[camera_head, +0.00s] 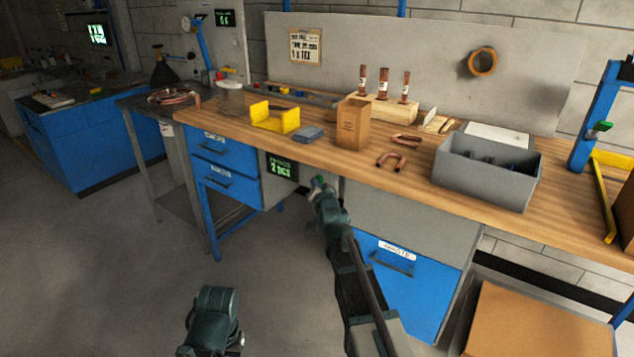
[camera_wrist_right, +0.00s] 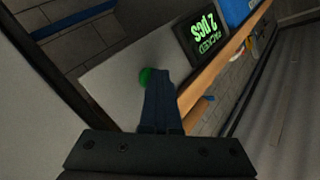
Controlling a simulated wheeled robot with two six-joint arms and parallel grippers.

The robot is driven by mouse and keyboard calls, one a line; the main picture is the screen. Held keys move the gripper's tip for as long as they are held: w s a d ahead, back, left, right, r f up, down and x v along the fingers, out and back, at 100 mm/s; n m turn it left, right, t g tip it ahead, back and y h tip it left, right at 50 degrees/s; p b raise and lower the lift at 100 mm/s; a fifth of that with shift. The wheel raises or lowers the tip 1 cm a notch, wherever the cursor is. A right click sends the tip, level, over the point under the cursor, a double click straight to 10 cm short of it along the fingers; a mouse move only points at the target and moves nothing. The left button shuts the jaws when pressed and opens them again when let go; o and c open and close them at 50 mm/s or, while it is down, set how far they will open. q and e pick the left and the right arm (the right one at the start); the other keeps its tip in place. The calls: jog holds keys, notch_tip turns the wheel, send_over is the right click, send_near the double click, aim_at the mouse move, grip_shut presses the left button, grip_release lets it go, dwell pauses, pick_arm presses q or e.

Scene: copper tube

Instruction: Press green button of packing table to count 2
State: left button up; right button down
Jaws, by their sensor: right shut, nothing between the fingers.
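The packing table (camera_head: 215,112) has a wooden top with blue drawers and grey panels below. Its small dark display (camera_head: 281,168) reads 2 PCS in green; in the right wrist view the display (camera_wrist_right: 203,36) appears upside down. The green button (camera_wrist_right: 145,76) sits on a grey panel near the display, partly covered by my fingers. My right gripper (camera_head: 322,187) is shut and empty, its tips (camera_wrist_right: 159,74) right at the button. I cannot tell whether they touch it. Part of my left arm shows at the bottom of the head view; its gripper does not.
A blue drawer (camera_head: 408,285) lies right of my right arm. A large carton (camera_head: 535,325) stands at lower right. The floor at left is clear.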

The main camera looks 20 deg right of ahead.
jog(key=shift+s+a, duration=0.6)
jog(key=shift+a, duration=0.1)
jog(key=shift+s+a, duration=0.8)
jog(key=shift+a, duration=0.2)
jog(key=shift+s+a, duration=0.75)
jog(key=shift+a, duration=0.2)
jog(key=s+a+r+n+g+p, duration=0.2)
jog(key=s+a+n+g+p, duration=0.2)
jog(key=s+p, duration=0.4)
jog(key=s+a+r+n+g+p, duration=0.1)
jog(key=s+a+n+g+p, duration=0.3)
jog(key=s, duration=1)
jog(key=s+a+r+n+g+p, duration=0.2)
jog(key=s+a+n+g+p, duration=0.2)
jog(key=s+a+g+p, duration=0.4)
jog(key=s+p, duration=0.4)
jog(key=shift+r+n+y, duration=0.3)
jog(key=shift+y, duration=0.1)
